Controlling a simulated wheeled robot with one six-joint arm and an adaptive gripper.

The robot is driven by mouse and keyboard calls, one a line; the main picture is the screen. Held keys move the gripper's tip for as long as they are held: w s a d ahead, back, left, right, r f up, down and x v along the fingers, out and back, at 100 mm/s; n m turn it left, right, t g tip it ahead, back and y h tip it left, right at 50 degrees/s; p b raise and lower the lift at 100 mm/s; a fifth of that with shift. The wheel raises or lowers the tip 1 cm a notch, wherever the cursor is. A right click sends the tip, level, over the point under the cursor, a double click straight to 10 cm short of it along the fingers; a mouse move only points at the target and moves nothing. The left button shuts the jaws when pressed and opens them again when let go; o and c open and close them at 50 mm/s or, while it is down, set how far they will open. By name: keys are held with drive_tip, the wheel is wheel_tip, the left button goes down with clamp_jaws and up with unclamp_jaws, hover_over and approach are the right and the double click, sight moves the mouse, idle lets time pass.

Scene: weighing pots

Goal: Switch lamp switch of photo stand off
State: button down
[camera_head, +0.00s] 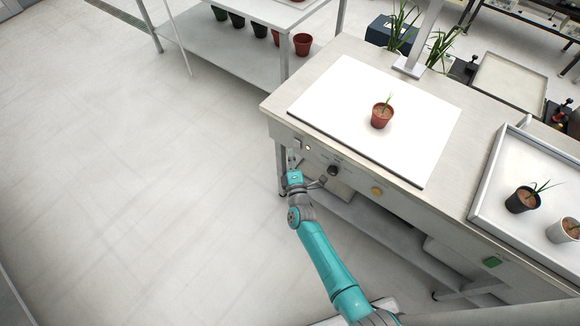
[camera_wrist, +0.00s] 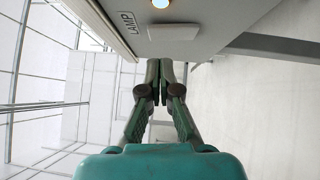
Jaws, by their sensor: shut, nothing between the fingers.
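The photo stand (camera_head: 340,90) is a bench with a white board on top and controls along its front panel. In the wrist view the lamp switch (camera_wrist: 173,32) is a pale rocker beside a LAMP label (camera_wrist: 127,22). A round indicator light (camera_wrist: 160,3) glows warm near it, and a lit spot also shows on the panel in the head view (camera_head: 307,147). My gripper (camera_wrist: 159,68) is shut and empty, with its fingertips just below the switch in the wrist view. I cannot tell whether they touch it. In the head view my gripper (camera_head: 292,158) is at the panel's left end.
A potted plant (camera_head: 381,115) stands on the white board. A black knob (camera_head: 333,170) and a yellow button (camera_head: 377,191) are farther right on the panel. A tray (camera_head: 490,190) with pots is at the right. The floor at left is clear.

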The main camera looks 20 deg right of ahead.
sight(297, 144)
drive_tip(key=shift+w+d+r, duration=0.1)
drive_tip(key=shift+w+d, duration=0.25)
drive_tip(key=shift+d, duration=0.2)
drive_tip(key=shift+w+d, duration=0.3)
drive_tip(key=shift+d, duration=0.2)
drive_tip(key=shift+w+d+r, duration=0.1)
drive_tip(key=shift+w+d, duration=0.05)
